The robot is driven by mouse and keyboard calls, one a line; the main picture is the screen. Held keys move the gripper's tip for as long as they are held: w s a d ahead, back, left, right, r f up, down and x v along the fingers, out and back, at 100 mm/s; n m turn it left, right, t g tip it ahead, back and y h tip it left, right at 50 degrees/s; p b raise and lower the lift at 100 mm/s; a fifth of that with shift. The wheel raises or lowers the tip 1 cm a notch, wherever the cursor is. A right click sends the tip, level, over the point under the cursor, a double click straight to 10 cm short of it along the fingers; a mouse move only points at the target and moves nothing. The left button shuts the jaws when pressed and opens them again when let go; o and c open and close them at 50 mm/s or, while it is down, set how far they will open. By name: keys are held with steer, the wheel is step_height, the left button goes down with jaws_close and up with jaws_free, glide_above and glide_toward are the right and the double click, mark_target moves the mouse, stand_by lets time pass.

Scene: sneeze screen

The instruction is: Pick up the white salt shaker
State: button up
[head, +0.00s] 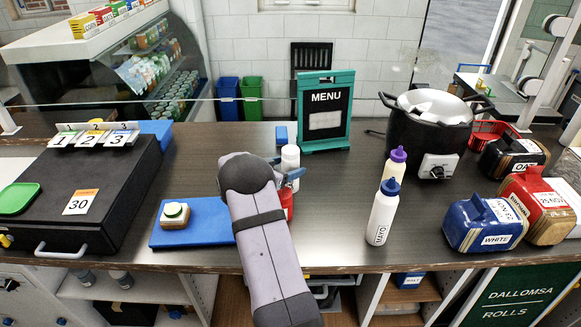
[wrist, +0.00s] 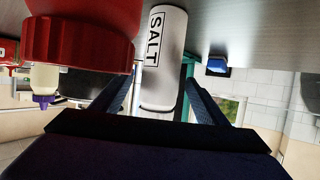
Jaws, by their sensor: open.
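The white salt shaker (head: 290,155) stands upright on the dark counter, its lower part hidden behind my gripper in the head view. In the wrist view, which looks upside down, the shaker (wrist: 165,50) shows its SALT label. My gripper (head: 287,171) is at the shaker with its blue fingers apart. In the wrist view the gripper's fingers (wrist: 160,92) lie on either side of the shaker. I cannot tell whether either finger touches it.
A red bottle (head: 287,203) stands close beside my gripper; it looms large in the wrist view (wrist: 80,40). A blue board (head: 195,222) lies left, a menu stand (head: 325,108) behind, and white bottles (head: 382,212) right. Bare counter lies between the red bottle and the white bottles.

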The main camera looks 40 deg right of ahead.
mark_target(287, 152)
steer(key=shift+d+f, duration=0.1)
steer(key=shift+d, duration=0.15)
steer(key=shift+c, duration=0.5)
steer(key=c, duration=1.1)
steer(key=shift+w, duration=0.1)
step_height(287, 152, up, 10)
steer(key=shift+r+b, duration=0.1)
steer(key=shift+b, duration=0.8)
